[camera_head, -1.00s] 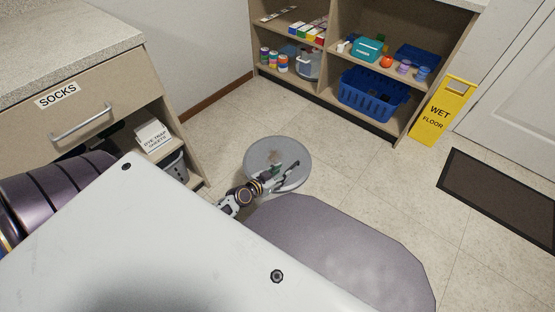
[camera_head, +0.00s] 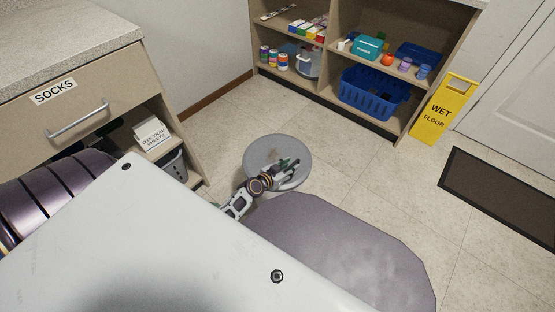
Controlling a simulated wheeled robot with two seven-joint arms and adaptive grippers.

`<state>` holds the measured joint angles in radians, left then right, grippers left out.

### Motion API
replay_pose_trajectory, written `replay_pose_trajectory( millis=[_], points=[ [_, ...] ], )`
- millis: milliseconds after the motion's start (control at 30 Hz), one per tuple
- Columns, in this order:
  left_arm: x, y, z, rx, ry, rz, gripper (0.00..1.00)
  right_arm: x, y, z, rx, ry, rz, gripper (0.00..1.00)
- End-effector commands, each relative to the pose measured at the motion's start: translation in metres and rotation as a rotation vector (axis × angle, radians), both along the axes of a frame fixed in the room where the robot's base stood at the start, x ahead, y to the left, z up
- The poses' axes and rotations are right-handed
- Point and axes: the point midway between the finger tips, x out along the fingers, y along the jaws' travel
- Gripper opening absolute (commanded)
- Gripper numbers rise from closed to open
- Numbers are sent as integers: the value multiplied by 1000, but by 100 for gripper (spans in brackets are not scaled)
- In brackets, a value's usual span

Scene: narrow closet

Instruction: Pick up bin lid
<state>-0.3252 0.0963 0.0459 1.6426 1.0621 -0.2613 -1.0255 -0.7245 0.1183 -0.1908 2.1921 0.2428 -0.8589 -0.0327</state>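The bin lid (camera_head: 260,150) is a round grey disc with a brownish smudge on its top. I cannot tell whether the fingers touch the lid. The gripper and wrist hide part of the lid's lower right. My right gripper is not in view.
A drawer cabinet labelled SOCKS (camera_head: 85,100) stands at left, with a grey bin (camera_head: 175,166) on its low shelf. An open shelf unit (camera_head: 325,75) holds a blue basket (camera_head: 372,95) at back. A yellow wet-floor sign (camera_head: 440,112) and a dark mat (camera_head: 510,195) are at right.

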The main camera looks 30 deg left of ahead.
Motion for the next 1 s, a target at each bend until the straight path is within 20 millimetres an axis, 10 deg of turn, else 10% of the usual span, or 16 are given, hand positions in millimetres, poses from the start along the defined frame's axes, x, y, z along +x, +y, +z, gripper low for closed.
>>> replay_pose_trajectory(
  millis=[467,733,1000],
  points=[
    [1,0,0,1,0,0,35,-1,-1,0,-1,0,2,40],
    [1,0,0,1,0,0,1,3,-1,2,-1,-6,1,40],
    [1,0,1,1,-2,1,0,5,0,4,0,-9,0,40]
  ],
)
